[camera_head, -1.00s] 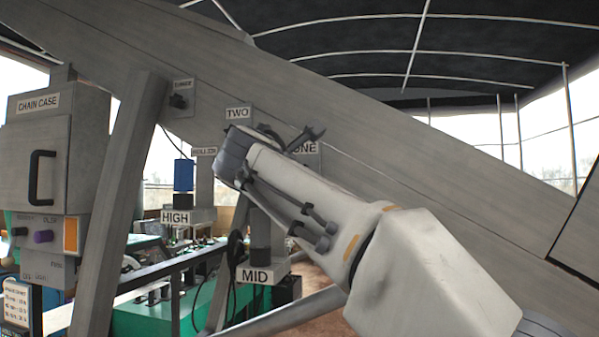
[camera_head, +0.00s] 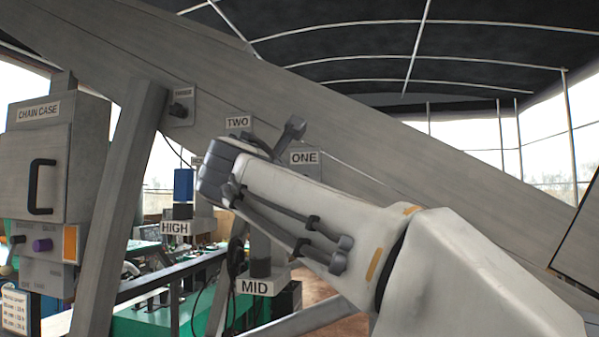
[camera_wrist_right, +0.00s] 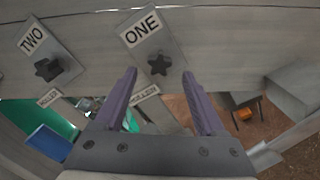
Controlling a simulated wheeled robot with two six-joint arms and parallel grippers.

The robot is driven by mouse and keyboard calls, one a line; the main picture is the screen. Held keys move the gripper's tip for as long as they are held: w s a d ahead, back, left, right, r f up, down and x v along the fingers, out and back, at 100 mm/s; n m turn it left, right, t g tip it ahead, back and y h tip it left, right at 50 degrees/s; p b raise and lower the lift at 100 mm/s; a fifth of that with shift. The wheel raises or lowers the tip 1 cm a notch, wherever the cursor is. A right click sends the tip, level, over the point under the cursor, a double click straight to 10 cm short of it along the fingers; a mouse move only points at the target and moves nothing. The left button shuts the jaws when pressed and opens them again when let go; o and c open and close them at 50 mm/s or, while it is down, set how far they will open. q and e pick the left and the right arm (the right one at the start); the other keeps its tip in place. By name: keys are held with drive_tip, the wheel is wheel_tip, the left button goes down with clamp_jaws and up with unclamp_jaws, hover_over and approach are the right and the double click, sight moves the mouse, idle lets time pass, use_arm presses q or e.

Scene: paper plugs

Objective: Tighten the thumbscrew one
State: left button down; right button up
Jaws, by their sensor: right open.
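The thumbscrew one is a dark star-shaped knob (camera_wrist_right: 159,64) on a grey plate (camera_wrist_right: 168,45) labelled ONE in the right wrist view. My right gripper (camera_wrist_right: 160,85) is open, its two purple fingers pointing at that plate, one on each side of the knob's lower area. Nothing is between the fingers, and they look apart from the knob. In the head view the ONE label (camera_head: 304,158) shows, but my right arm hides the knob. The right gripper (camera_head: 292,130) is only partly visible there. My left gripper is not in view.
A similar star knob (camera_wrist_right: 48,69) sits on the TWO plate (camera_wrist_right: 66,58), left of ONE. A slanted grey beam (camera_head: 400,175) carries both plates. The HIGH (camera_head: 175,228) and MID (camera_head: 255,287) blocks stand below. A chain case (camera_head: 40,160) is at left.

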drive_tip(key=n+p, duration=1)
drive_tip(key=n, duration=1)
drive_tip(key=x, duration=0.4)
drive_tip(key=shift+r, duration=0.1)
clamp_jaws()
